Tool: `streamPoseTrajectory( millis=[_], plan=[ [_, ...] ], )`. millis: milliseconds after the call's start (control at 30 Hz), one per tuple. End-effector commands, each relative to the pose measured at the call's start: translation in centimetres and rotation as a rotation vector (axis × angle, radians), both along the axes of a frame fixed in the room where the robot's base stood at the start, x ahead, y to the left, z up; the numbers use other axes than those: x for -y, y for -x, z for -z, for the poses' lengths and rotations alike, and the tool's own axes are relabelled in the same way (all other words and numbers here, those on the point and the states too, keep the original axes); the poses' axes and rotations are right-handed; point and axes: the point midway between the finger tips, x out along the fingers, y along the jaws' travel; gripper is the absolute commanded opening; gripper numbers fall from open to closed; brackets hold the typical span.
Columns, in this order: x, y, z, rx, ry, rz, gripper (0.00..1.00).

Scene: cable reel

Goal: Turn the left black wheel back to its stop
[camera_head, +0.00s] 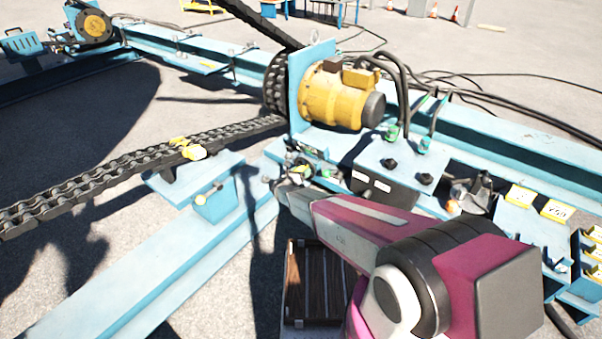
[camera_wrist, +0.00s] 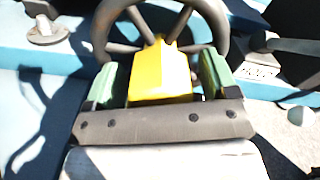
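A dark wheel with spokes (camera_wrist: 212,14) fills the top middle of the wrist view. Its upper rim is cut off by the frame, and its lower part is hidden behind my gripper. My gripper (camera_wrist: 163,76) is close over it, with two green fingers standing wide apart. A yellow block (camera_wrist: 160,72) shows between the fingers; I cannot tell whether it belongs to the wheel or to my gripper. I see no clear grip on the rim. In the head view my pink and white arm reaches toward the blue frame, and the wheel is not clearly visible there.
A dark box with two black knobs (camera_head: 391,163) and cables stands right of the arm's end. A yellow motor (camera_head: 333,97) sits behind it. A heavy chain (camera_head: 105,174) runs to the left. A dark slatted crate (camera_head: 318,285) lies below. Open ground shows at left.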

Motion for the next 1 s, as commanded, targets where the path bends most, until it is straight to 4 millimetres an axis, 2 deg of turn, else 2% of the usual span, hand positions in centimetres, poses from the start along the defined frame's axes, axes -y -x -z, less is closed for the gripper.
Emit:
streamPoseTrajectory(
  millis=[33,100,200,567,1000],
  plan=[
    [0.00,0.01,0.01,0.000,0.000,0.000,0.64],
    [-0.01,0.02,0.01,0.000,0.000,0.000,0.41],
    [-0.01,0.02,0.02,0.000,0.000,0.000,0.15],
    [-0.01,0.04,0.03,-0.038,0.051,0.000,0.15],
    [-0.02,0.06,0.05,-0.244,0.333,0.001,0.15]
  ],
)
